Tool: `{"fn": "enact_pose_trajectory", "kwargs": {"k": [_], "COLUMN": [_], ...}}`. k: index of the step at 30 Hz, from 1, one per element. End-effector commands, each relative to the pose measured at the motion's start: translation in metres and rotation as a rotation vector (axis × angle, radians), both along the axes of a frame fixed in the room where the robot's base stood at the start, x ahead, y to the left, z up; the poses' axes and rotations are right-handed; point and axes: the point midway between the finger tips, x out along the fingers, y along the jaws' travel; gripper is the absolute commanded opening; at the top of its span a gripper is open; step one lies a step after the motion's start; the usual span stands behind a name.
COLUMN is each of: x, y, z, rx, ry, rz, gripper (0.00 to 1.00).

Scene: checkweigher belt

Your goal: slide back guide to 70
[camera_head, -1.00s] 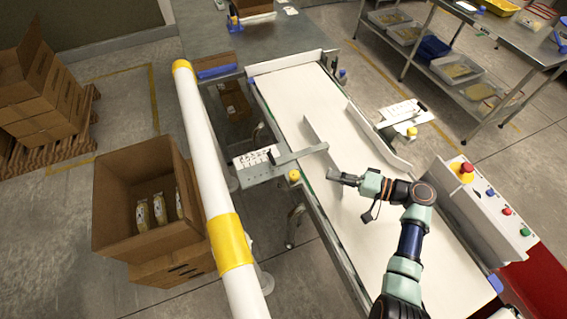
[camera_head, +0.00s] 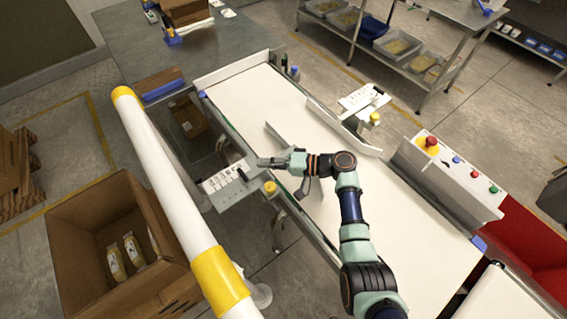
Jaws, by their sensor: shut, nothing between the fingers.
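Two upright guide rails stand on the white belt (camera_head: 400,230). I cannot tell for certain which one is the back guide. The left rail (camera_head: 287,137) has a scale plate (camera_head: 216,186) beyond the belt's left edge, with a yellow knob (camera_head: 270,187) beside it. The right rail (camera_head: 345,130) has its own plate (camera_head: 357,98) and yellow knob (camera_head: 376,118). My gripper (camera_head: 260,161) is shut and empty, above the left rail's crossbar near its plate, hiding part of the bar. Contact cannot be told. The scale's numbers and the reading are too small to read.
A white post with yellow bands (camera_head: 172,190) stands left of the plate. An open carton (camera_head: 75,233) with pouches is at lower left. A control box (camera_head: 455,178) with buttons stands to the right of the belt. The belt's far end is clear.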

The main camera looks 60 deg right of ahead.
Motion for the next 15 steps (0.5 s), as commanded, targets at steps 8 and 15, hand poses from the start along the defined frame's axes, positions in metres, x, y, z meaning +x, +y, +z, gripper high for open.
{"fn": "enact_pose_trajectory", "kwargs": {"k": [8,15], "x": [0.013,0.014], "y": [0.034,0.037], "z": [-0.007,-0.008], "rx": [0.001,0.001], "ry": [0.000,0.000], "rz": [0.000,0.000], "gripper": [0.00,0.00]}}
